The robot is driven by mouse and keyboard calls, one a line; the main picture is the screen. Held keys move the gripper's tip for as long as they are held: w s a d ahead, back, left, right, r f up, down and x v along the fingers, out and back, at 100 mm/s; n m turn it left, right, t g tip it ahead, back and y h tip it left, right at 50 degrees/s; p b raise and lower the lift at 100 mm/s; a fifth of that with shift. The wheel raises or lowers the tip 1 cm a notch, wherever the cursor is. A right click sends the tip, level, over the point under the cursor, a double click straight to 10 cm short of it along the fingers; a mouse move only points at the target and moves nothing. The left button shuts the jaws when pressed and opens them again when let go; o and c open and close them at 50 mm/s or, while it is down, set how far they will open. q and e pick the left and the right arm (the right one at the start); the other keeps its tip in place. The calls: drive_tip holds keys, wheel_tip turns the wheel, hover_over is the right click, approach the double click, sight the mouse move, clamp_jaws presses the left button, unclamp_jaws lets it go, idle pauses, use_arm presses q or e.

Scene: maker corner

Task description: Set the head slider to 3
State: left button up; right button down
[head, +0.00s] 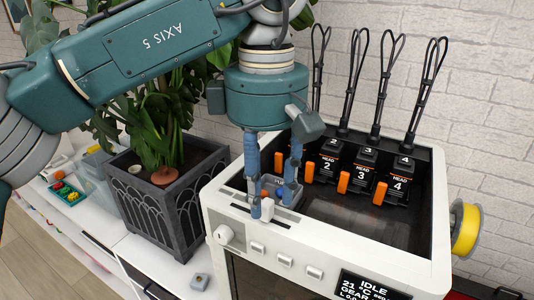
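The white-rimmed machine (345,235) has a dark slot along its near top edge. A small white slider cap (267,209) sits in this slot; which number it stands at cannot be read. My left gripper (270,204) points down over the slot, its two blue fingers apart. One finger is just left of the cap, the other to its right and a little behind, with a gap. Inside the machine are black heads labelled 2 (327,165), 3 (361,173) and 4 (397,185), with orange tabs. The area left of head 2 is mostly hidden by my gripper. My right gripper is not in view.
A potted plant (165,195) stands close on the left. A yellow spool (466,228) hangs at the right side.

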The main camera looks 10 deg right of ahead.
sight(268, 202)
use_arm(q)
wheel_tip(268, 202, up, 9)
drive_tip(key=shift+r, duration=0.15)
